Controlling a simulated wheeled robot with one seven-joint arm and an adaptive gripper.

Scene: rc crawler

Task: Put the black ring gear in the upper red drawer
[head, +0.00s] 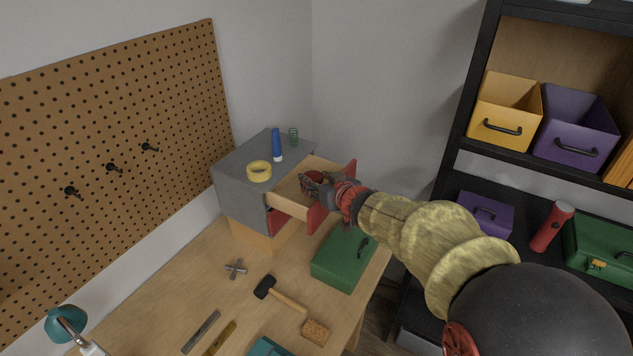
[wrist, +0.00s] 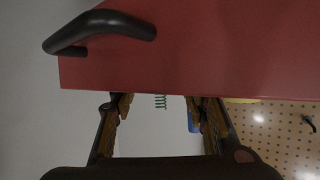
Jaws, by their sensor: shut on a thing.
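The upper red drawer (head: 317,217) is pulled out of the grey cabinet (head: 240,198), its pale wooden inside partly visible. My gripper (head: 314,183) reaches over the drawer's front into the opening. It is shut on a dark ring, apparently the black ring gear (head: 309,183), small and partly hidden by the fingers in the head view. In the wrist view the drawer's red front (wrist: 210,45) with its black handle (wrist: 100,30) fills the upper part. My fingers (wrist: 162,108) stand apart there, and their tips and the ring gear are hidden behind the front.
Yellow tape (head: 259,171), a blue tube (head: 277,145) and a green spring (head: 293,137) stand on the cabinet. A green box (head: 343,262) lies below my arm. A mallet (head: 285,296) and other tools lie on the bench. A black shelf (head: 460,160) is at right.

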